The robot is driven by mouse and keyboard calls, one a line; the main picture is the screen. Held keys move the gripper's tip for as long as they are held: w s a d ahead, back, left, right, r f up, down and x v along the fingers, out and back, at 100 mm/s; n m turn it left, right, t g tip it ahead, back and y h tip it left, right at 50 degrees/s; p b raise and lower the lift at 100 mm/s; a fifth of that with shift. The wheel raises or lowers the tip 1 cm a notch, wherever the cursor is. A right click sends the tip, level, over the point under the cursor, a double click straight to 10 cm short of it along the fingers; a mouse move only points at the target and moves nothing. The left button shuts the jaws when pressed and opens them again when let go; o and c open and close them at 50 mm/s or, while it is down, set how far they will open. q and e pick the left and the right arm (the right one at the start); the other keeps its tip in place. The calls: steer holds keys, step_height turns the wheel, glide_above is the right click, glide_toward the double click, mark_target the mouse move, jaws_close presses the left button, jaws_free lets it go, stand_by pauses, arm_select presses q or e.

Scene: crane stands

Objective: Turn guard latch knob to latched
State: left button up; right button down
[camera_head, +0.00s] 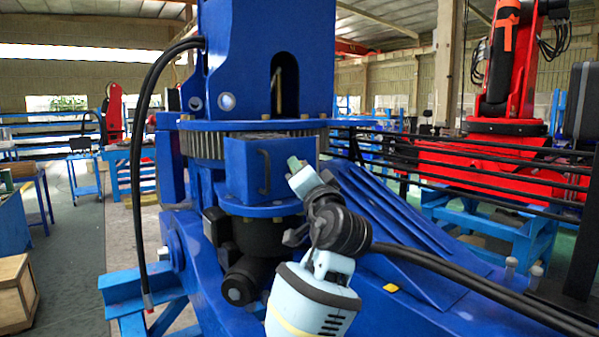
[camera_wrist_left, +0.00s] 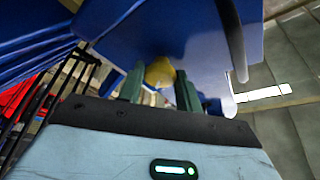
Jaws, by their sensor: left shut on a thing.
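The yellow latch knob (camera_wrist_left: 160,72) shows in the left wrist view, between the two dark green fingers of my left gripper (camera_wrist_left: 159,88). The fingers are shut on it. It sits against the blue guard (camera_wrist_left: 185,35). In the head view the guard box (camera_head: 262,166), with a black handle on its front, stands below the large toothed ring (camera_head: 205,146). My left gripper (camera_head: 294,163) is at the right side of the box there, and the knob is hidden. I cannot tell which way the knob is turned. My right gripper is not in view.
A black hose (camera_head: 148,150) hangs at the left of the blue crane stand. Black cables (camera_head: 450,272) run off to the lower right past my arm. A black motor (camera_head: 250,236) sits under the guard. A wooden crate (camera_head: 14,292) stands at the lower left, with open floor beside it.

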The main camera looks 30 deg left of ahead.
arm_select(q)
steer(key=shift+s+r+m+g+h, duration=0.1)
steer(key=shift+m+h, duration=0.45)
steer(key=shift+m, duration=0.95)
steer(key=shift+w+r+m+g+h, duration=0.1)
steer(key=shift+m+h, duration=0.4)
steer(key=shift+m, duration=1)
steer(key=shift+s+r+m+g+h, duration=0.1)
steer(key=shift+m+h, duration=0.45)
steer(key=shift+m, duration=0.95)
steer(key=o, duration=1)
steer(key=shift+f, duration=0.1)
steer(key=shift+c, duration=0.2)
steer(key=v, duration=0.7)
steer(key=shift+s+d, duration=0.3)
